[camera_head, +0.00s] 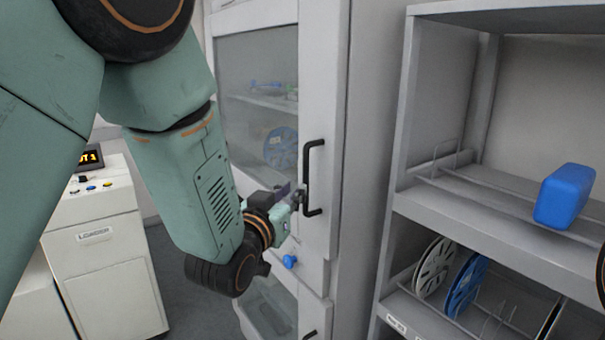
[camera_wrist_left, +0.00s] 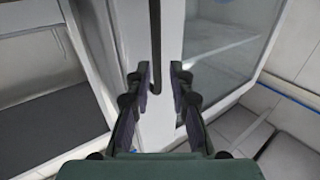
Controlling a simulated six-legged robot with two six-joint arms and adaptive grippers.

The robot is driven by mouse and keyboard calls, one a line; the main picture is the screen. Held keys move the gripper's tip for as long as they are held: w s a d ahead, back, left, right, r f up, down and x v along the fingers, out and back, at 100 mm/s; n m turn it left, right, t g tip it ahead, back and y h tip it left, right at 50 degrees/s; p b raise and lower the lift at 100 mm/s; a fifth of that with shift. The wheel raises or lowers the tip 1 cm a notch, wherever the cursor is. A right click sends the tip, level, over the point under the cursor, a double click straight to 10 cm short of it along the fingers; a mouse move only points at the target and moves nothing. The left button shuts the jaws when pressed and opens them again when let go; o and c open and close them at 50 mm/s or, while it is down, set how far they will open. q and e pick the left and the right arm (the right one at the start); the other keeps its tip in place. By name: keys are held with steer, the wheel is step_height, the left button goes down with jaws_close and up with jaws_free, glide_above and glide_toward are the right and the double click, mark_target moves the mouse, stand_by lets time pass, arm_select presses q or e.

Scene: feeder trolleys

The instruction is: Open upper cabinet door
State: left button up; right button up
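The upper cabinet door (camera_head: 318,120) is white with a glass pane and looks closed. Its black vertical handle (camera_head: 307,178) is on the right side of the door. My left gripper (camera_head: 299,196) is at the lower part of this handle. In the left wrist view the handle (camera_wrist_left: 155,45) runs down between the two fingers of the left gripper (camera_wrist_left: 161,85), which stand apart with a gap around it. In the head view the fingers partly overlap the handle, and contact cannot be seen.
A lower cabinet door with its own black handle (camera_head: 310,335) and a blue knob (camera_head: 290,262) are below. A grey shelf rack with a blue box (camera_head: 564,196) and reels (camera_head: 466,286) stands at right. A white loader unit (camera_head: 100,250) stands at left.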

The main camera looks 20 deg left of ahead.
mark_target(305, 183)
arm_select(q)
steer(key=w, duration=0.2)
steer(key=w+d, duration=0.1)
steer(key=w+p, duration=0.1)
steer(key=w, duration=0.1)
steer(key=shift+w+d+f, duration=0.15)
steer(key=shift+w+d, duration=0.1)
steer(key=shift+w, duration=0.45)
steer(key=shift+w+a, duration=0.3)
steer(key=shift+a, duration=0.1)
steer(key=shift+w+d, duration=0.15)
steer(key=shift+d, duration=0.15)
steer(key=shift+c, duration=0.2)
steer(key=c, duration=0.3)
steer(key=shift+a, duration=0.25)
jaws_close()
steer(key=shift+d, duration=0.2)
